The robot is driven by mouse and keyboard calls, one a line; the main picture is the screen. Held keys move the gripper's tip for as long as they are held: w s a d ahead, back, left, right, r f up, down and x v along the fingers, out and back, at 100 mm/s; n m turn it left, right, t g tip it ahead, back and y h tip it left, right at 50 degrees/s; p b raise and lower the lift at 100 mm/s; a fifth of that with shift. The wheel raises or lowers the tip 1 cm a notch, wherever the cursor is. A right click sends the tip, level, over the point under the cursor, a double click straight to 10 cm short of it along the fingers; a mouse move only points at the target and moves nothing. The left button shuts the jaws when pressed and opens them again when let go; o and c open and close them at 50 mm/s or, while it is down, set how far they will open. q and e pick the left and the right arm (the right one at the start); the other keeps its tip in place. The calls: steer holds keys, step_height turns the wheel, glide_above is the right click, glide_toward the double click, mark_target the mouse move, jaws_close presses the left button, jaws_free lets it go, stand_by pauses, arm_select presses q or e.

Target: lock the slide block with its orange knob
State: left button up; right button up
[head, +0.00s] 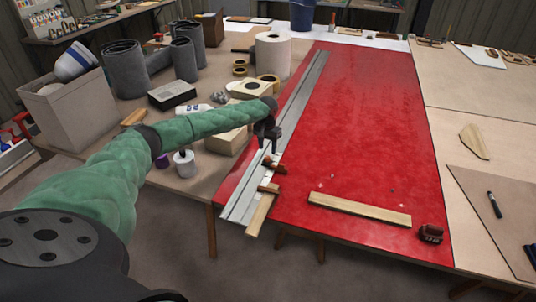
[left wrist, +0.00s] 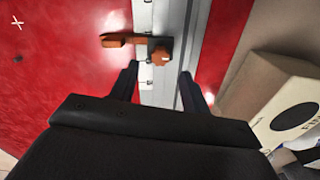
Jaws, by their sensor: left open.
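The slide block (head: 274,167) sits on the long metal rail (head: 300,100) along the left part of the red table, with an orange-brown part sticking out to the right. In the left wrist view its orange knob (left wrist: 160,58) lies on the rail, with an orange arm (left wrist: 118,40) reaching left. My left gripper (head: 268,148) hangs over the rail just by the block. In the left wrist view the left gripper (left wrist: 158,80) is open, its fingers on either side of the rail, the knob just beyond the tips. I see no contact with the knob. My right gripper is not in view.
A wooden strip (head: 262,215) lies at the rail's near end, and another (head: 360,209) lies on the red table top (head: 370,130). A dark red-brown object (head: 431,234) stands at the near right corner. A carton (left wrist: 285,100) stands right of the rail in the wrist view.

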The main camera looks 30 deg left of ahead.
mark_target(267, 157)
arm_select(q)
step_height(267, 157, down, 4)
steer(key=shift+s+p, duration=0.1)
steer(key=shift+p, duration=0.65)
steer(key=shift+f, duration=0.7)
steer(key=c, duration=1)
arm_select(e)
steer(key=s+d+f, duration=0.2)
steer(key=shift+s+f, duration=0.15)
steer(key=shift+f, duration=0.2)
